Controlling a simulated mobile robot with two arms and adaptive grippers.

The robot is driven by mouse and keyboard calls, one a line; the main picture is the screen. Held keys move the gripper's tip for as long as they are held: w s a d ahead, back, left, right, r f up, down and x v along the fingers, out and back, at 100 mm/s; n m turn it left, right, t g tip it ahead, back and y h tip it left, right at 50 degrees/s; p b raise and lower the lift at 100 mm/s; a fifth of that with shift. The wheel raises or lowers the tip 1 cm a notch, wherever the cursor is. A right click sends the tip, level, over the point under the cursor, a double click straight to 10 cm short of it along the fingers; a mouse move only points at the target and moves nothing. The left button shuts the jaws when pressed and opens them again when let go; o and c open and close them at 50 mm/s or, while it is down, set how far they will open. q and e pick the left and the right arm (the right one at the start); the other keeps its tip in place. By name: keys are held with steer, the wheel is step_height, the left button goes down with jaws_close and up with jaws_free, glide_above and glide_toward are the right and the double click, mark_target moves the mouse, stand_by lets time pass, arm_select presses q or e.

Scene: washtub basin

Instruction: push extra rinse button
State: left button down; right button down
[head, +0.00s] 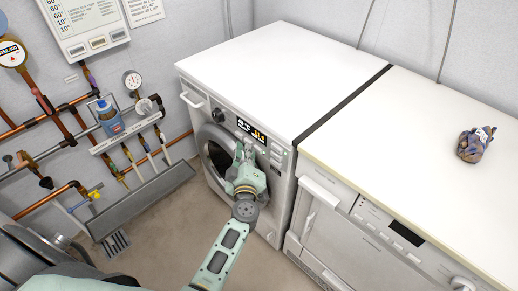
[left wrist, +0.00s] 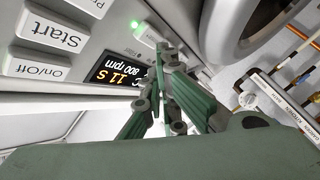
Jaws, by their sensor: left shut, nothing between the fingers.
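The washing machine (head: 262,70) stands against the wall in the head view, its control panel facing me. My left gripper (head: 245,148) is shut and empty, its tips close in front of the panel, just below the lit display (head: 251,130). In the left wrist view the panel is upside down, with the display (left wrist: 119,72), the Start button (left wrist: 58,31) and the On/Off button (left wrist: 37,67). The left fingertips (left wrist: 168,52) are near a button with a green light (left wrist: 137,24). I cannot tell whether they touch it. No extra rinse label is readable. My right gripper is not in view.
A second white appliance (head: 345,225) stands close to the right of the washing machine. A small brownish bundle (head: 475,144) lies on its top. Pipes, gauges and a grey trough (head: 145,203) line the left wall. The floor between is clear.

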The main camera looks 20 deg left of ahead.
arm_select(q)
steer(key=shift+s+a, duration=0.15)
steer(key=shift+s, duration=0.2)
steer(key=shift+s+a+p, duration=0.25)
steer(key=shift+s+a, duration=0.15)
steer(key=shift+s, duration=0.5)
steer(key=shift+s+a+p, duration=0.3)
steer(key=shift+s+a, duration=0.05)
steer(key=shift+s, duration=0.6)
steer(key=shift+s+a+p, duration=0.25)
steer(key=shift+s+a, duration=0.15)
steer(key=shift+s, duration=0.5)
